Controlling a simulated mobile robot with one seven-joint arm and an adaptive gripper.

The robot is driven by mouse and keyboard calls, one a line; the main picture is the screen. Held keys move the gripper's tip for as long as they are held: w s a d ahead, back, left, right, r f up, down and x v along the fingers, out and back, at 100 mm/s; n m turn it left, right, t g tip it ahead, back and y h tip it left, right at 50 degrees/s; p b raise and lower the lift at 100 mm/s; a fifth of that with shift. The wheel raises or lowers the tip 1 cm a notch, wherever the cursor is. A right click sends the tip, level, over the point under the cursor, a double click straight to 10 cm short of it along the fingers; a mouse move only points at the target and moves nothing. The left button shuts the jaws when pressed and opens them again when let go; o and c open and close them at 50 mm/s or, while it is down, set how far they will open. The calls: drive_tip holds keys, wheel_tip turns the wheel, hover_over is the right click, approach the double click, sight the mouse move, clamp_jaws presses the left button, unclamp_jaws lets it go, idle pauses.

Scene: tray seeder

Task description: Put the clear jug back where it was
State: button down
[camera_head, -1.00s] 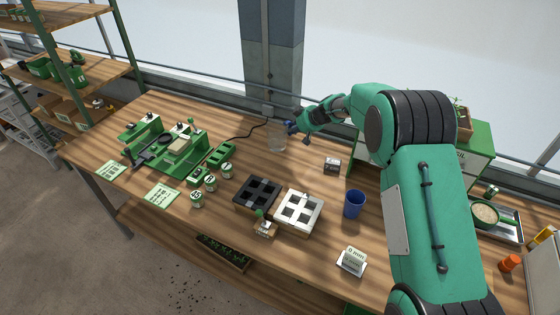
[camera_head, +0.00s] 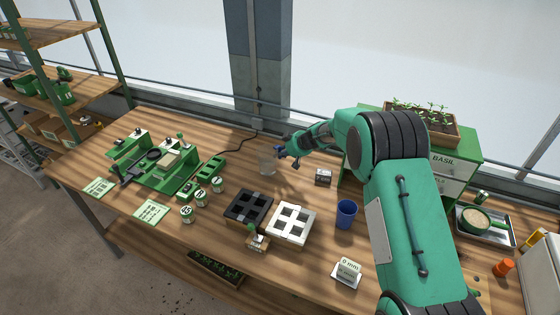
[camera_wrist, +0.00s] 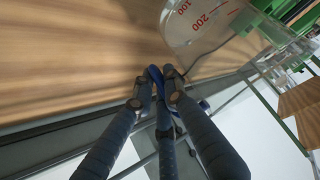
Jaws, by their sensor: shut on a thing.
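The clear jug (camera_head: 268,166) is at the back of the bench, small and faint in the head view. In the wrist view the jug (camera_wrist: 205,18) shows at the top, see-through, with red 100 and 200 marks. My gripper (camera_head: 281,153) is just right of the jug in the head view. In the wrist view my gripper (camera_wrist: 160,78) has its fingers drawn together on the jug's near side, shut on it. The gripped part is mostly hidden by the fingers. I cannot tell whether the jug's base touches the bench.
A small box (camera_head: 323,177) and blue cup (camera_head: 346,214) stand to the right. Black (camera_head: 248,206) and white (camera_head: 291,224) trays lie in front. A black cord (camera_head: 238,148) runs behind the jug.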

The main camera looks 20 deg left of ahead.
drive_tip(key=shift+f, duration=1.75)
drive_tip(key=shift+f+b, duration=0.15)
drive_tip(key=shift+b, duration=0.35)
drive_tip(key=c, duration=1.7)
unclamp_jaws()
drive_tip(key=shift+c, duration=0.2)
drive_tip(key=shift+r+p, duration=0.25)
drive_tip(key=shift+p, duration=0.15)
drive_tip(key=v, duration=1.1)
drive_tip(key=shift+d+r, duration=0.25)
drive_tip(key=shift+d, duration=0.05)
